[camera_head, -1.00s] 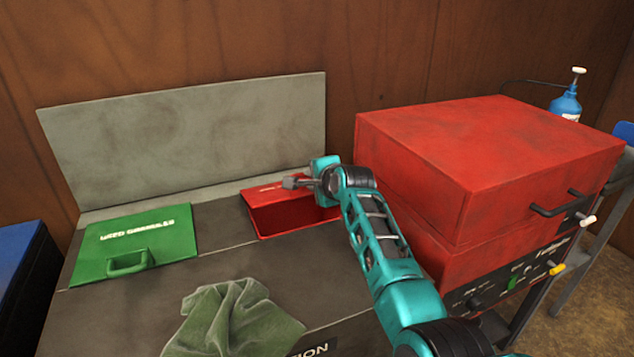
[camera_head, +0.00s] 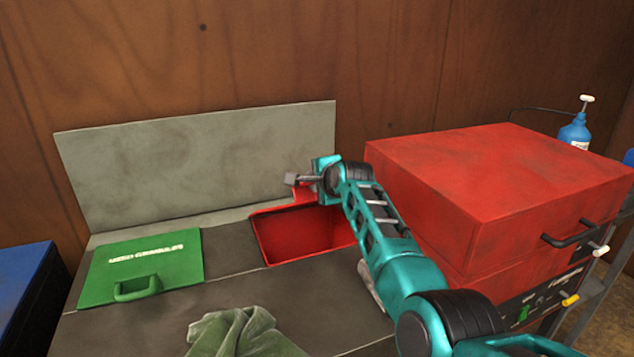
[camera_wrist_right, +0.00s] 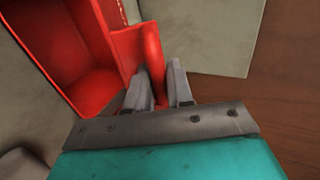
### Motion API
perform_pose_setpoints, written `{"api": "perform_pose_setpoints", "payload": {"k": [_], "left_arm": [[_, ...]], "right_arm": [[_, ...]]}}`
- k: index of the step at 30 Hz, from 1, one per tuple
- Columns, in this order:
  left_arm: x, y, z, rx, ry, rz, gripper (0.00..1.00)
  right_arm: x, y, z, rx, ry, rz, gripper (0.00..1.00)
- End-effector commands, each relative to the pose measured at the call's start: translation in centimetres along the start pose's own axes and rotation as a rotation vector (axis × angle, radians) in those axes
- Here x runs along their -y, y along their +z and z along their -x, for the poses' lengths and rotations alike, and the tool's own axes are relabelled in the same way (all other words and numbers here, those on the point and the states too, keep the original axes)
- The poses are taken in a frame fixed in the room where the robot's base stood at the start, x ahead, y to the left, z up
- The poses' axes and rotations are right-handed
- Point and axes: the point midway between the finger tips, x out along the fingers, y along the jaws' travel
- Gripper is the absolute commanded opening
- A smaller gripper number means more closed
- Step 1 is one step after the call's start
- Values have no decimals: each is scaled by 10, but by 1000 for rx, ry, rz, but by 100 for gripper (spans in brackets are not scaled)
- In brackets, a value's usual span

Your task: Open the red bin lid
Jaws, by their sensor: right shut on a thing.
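The red bin (camera_head: 305,238) is sunk in the dark worktop, and its hollow inside is exposed. Its red lid (camera_head: 305,196) is tilted up at the back edge, mostly hidden behind my right arm. My right gripper (camera_head: 296,180) is at the raised lid, beyond the opening. In the right wrist view, the gripper's fingers (camera_wrist_right: 159,85) are shut on the red lid's handle (camera_wrist_right: 151,55), with the open bin (camera_wrist_right: 75,50) to the left. My left gripper is in neither view.
A green lid with a handle (camera_head: 140,268) lies closed left of the red bin. A green cloth (camera_head: 240,335) lies in front. A grey back panel (camera_head: 200,165) stands behind. A large red cabinet (camera_head: 500,190) stands close to my right arm.

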Motion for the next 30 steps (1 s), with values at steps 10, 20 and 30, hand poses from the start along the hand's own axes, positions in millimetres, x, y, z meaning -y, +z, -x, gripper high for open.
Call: {"api": "perform_pose_setpoints", "payload": {"k": [10,20,30], "left_arm": [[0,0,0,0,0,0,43],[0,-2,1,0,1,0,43],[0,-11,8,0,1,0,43]], "right_arm": [[1,0,0,-1,-2,1,38],[1,0,4,0,-2,0,38],[1,1,32,0,-3,0,38]]}}
